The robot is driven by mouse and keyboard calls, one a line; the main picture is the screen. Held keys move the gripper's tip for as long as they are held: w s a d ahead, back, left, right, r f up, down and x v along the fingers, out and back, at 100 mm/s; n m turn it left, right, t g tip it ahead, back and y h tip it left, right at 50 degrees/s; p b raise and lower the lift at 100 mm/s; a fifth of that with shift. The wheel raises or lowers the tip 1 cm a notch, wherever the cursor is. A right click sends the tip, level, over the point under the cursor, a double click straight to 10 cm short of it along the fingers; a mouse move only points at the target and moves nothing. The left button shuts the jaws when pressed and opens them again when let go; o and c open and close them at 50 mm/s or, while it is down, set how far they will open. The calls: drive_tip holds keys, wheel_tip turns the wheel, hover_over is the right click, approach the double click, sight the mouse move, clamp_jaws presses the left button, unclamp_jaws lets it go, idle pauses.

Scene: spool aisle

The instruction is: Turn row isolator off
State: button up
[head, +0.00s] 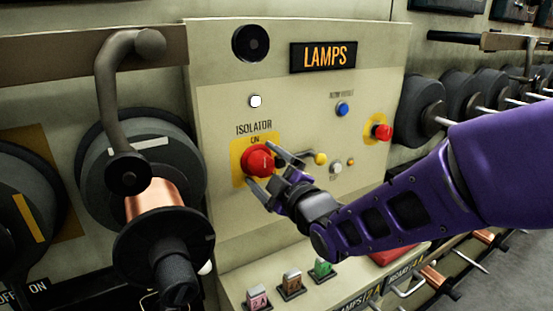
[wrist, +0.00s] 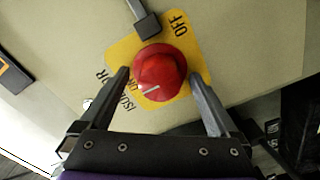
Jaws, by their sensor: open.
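The row isolator is a red round knob (head: 258,160) on a yellow plate (head: 237,152), with "ISOLATOR" and "ON" printed above it. The knob also shows in the wrist view (wrist: 160,70), with a white mark on its lower left side, toward the "ISOLATOR" lettering. "OFF" is printed at the plate's upper right in that view. My gripper (head: 266,169) is open, with one finger on each side of the knob. The wrist view shows its fingers (wrist: 160,80) flanking the knob, apparently with gaps. I cannot tell whether either touches.
A "LAMPS" sign (head: 323,57) tops the panel. A second red knob (head: 382,131), a blue button (head: 342,109) and a yellow button (head: 320,158) sit to the right. A copper spool (head: 170,200) with a crank juts out at left. A dark bar (wrist: 145,20) reaches near the knob.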

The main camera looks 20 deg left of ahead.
drive_tip(key=shift+w+a, duration=0.15)
drive_tip(key=shift+a, duration=0.05)
drive_tip(key=shift+c, duration=0.2)
drive_tip(key=c, duration=1.3)
